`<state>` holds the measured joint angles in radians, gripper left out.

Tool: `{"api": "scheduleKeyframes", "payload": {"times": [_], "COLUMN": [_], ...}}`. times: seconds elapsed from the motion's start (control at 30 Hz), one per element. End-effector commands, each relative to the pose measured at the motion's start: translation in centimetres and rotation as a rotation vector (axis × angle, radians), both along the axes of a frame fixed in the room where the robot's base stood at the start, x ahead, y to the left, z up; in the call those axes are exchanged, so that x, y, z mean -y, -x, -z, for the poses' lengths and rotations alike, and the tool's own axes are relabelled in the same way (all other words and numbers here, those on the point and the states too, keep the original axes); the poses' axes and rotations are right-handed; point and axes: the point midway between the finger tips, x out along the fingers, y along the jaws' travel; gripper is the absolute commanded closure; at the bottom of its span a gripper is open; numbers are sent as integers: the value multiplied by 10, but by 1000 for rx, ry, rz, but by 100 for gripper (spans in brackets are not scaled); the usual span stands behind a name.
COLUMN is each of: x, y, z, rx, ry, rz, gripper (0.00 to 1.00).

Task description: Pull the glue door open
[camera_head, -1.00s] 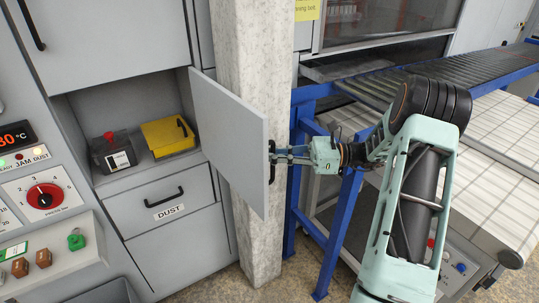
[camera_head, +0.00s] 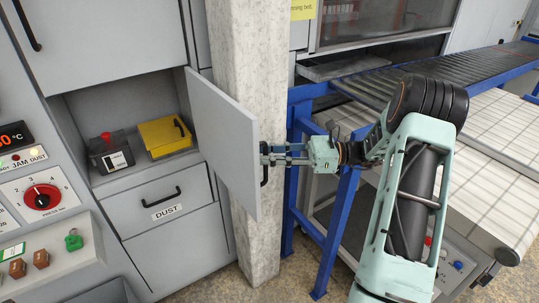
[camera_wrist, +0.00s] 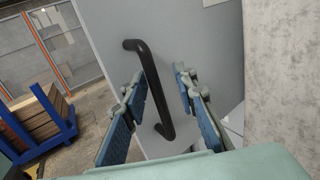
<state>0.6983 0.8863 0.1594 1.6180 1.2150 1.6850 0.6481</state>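The glue door (camera_head: 225,145) is a plain grey panel standing wide open, swung out from the cabinet in front of the concrete pillar. Its black bar handle (camera_head: 264,170) is near the free edge, on the side facing my gripper (camera_head: 272,154). In the wrist view the handle (camera_wrist: 152,92) runs between the two blue-padded fingers of my gripper (camera_wrist: 165,88). The fingers are apart, with a clear gap between the handle and the right finger. The left finger is close beside the handle; I cannot tell whether it touches.
The open compartment (camera_head: 85,115) holds a dark box (camera_head: 110,155) and a yellow case (camera_head: 165,136). A concrete pillar (camera_head: 252,90) stands right behind the door. A blue-framed conveyor (camera_head: 347,205) is behind my arm. A DUST drawer (camera_head: 160,200) is below, shut.

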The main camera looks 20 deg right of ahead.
Motion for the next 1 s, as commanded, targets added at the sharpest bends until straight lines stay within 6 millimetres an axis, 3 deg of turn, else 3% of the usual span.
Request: {"api": "scheduleKeyframes", "payload": {"times": [0.17, 0.4, 0.6, 0.77, 1.0], "x": [20, 71, 102, 114, 116], "y": [4, 17, 26, 29, 30], "z": [0, 1, 1, 1, 1], "rx": [0, 0, -1, -2, -2], "ry": [0, 1, 1, 0, 0], "rz": [3, 5, 3, 1, 0], "gripper": [74, 74, 74, 74, 74]}}
